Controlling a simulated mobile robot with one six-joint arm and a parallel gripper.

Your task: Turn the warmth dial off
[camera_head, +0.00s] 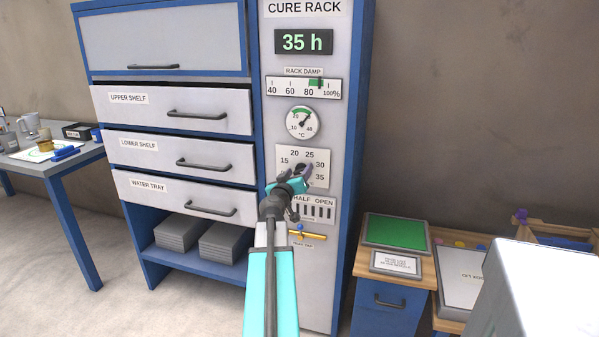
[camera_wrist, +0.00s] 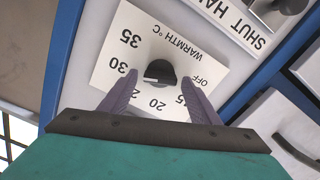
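The warmth dial is a black round knob (camera_wrist: 160,72) on a white plate marked WARMTH °C, with OFF and numbers around it. Its white pointer mark faces left in the wrist view, roughly toward the 25 to 30 side; the left finger hides part of the scale there. In the head view the dial plate (camera_head: 289,154) is on the cure rack's front panel, its knob mostly hidden by my gripper (camera_head: 297,173). My gripper also shows in the wrist view (camera_wrist: 160,80), open, its two purple fingers on either side of the knob. Gaps show between fingers and knob.
Above the dial are a round gauge (camera_head: 303,122), the rack damp scale (camera_head: 304,88) and a 35 h display (camera_head: 304,41). Below it are a SHUT-HALF-OPEN slider panel (camera_head: 318,211) and a brass tap (camera_head: 307,235). Drawers (camera_head: 180,156) stand left.

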